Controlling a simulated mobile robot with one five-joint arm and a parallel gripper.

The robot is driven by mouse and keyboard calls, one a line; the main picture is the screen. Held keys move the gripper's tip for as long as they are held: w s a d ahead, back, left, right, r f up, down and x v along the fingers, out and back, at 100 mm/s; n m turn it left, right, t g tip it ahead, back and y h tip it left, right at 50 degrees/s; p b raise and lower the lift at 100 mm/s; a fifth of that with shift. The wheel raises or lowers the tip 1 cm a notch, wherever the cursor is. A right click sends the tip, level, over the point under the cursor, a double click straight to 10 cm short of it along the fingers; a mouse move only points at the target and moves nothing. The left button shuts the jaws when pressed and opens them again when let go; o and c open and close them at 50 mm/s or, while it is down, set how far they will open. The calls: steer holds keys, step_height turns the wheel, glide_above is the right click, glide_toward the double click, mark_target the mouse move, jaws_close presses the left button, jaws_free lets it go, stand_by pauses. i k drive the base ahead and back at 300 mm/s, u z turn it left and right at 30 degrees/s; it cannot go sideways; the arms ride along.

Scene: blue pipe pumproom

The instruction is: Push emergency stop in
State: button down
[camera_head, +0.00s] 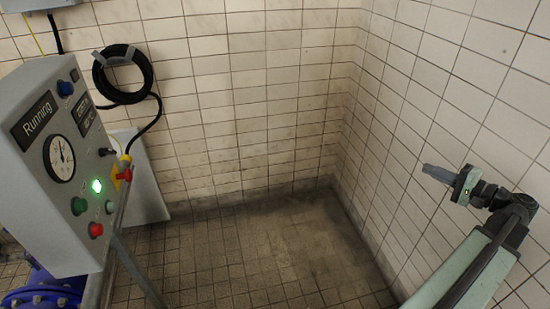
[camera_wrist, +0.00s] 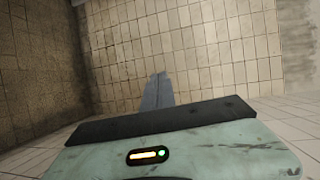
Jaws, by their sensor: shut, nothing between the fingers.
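The emergency stop (camera_head: 126,174) is a red knob on a yellow base on the right side of the grey control panel (camera_head: 45,175), at the left of the head view. It is small there, and I cannot tell how far in it sits. My gripper (camera_head: 427,169) is shut and empty at the right of the head view, in front of the tiled wall and far from the panel. Its closed fingers also show in the wrist view (camera_wrist: 159,80), with only tiles and floor beyond them. The emergency stop is not in the wrist view.
The panel face bears a gauge (camera_head: 59,158), a lit green lamp (camera_head: 97,186), a green button (camera_head: 78,206) and a red button (camera_head: 96,230). A coiled black hose (camera_head: 124,75) hangs on the back wall. Blue pipework (camera_head: 45,292) is at lower left. The middle floor is clear.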

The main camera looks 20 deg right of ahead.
mark_target(127, 175)
steer(key=k, duration=0.25)
steer(key=z, duration=0.4)
steer(key=i, duration=0.65)
steer(key=u, duration=2.7)
